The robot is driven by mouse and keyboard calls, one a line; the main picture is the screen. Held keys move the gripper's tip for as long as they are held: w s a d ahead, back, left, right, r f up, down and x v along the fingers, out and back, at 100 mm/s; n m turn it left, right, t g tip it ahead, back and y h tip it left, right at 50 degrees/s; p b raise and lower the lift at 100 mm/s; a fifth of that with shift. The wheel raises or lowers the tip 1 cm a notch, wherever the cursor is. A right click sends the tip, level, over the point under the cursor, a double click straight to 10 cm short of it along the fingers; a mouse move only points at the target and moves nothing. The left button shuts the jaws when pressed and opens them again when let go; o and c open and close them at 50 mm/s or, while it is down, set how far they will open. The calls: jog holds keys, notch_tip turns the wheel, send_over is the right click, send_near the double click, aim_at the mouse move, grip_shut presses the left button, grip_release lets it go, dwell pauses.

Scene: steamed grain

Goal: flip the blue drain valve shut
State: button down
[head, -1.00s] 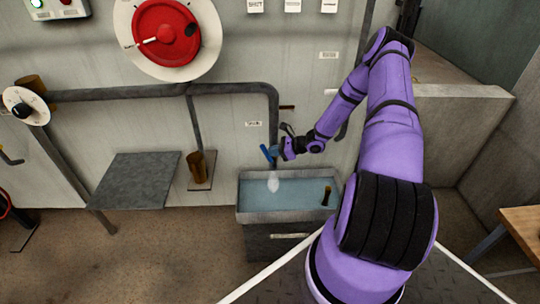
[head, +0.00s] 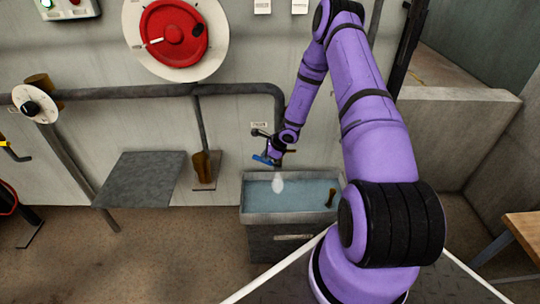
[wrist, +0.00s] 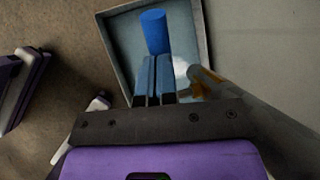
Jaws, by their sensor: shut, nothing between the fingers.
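The blue drain valve handle (head: 262,159) is at the lower end of the grey pipe, just above the water basin, and lies near level in the head view. In the wrist view the blue handle (wrist: 154,32) shows as a blue cylinder just beyond the fingertips. My gripper (head: 270,153) is at the valve, close beside the handle. In the wrist view its fingers (wrist: 155,60) are together with nothing between them. Whether they touch the handle cannot be told. My wrist partly hides the valve body.
The basin (head: 291,217) stands below, with a white plume (head: 278,185) under the valve. The grey pipe (head: 240,90) runs along the wall. A red wheel (head: 174,35) is above left, and a grey shelf (head: 143,178) is at left. Open floor lies in front.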

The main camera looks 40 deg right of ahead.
jog(key=shift+w+a+f+g+h, duration=0.3)
jog(key=shift+a+f+g+h, duration=0.15)
jog(key=shift+f+g+h, duration=0.15)
jog(key=shift+w+a+f+g+h, duration=0.3)
jog(key=shift+a+f+g+h, duration=0.15)
jog(key=shift+h, duration=0.25)
jog(key=shift+w+a+f, duration=0.2)
jog(key=shift+a+f, duration=0.05)
jog(key=shift+f, duration=0.4)
jog(key=shift+a+f, duration=0.1)
jog(key=shift+f, duration=0.05)
jog(key=shift+s+a+f, duration=0.1)
jog(key=shift+a+f, duration=0.05)
jog(key=shift+r, duration=0.6)
jog(key=w+a+v, duration=0.1)
jog(key=a+v, duration=0.1)
jog(key=v, duration=1.1)
jog(key=shift+w+r, duration=0.2)
jog(key=shift+r, duration=0.05)
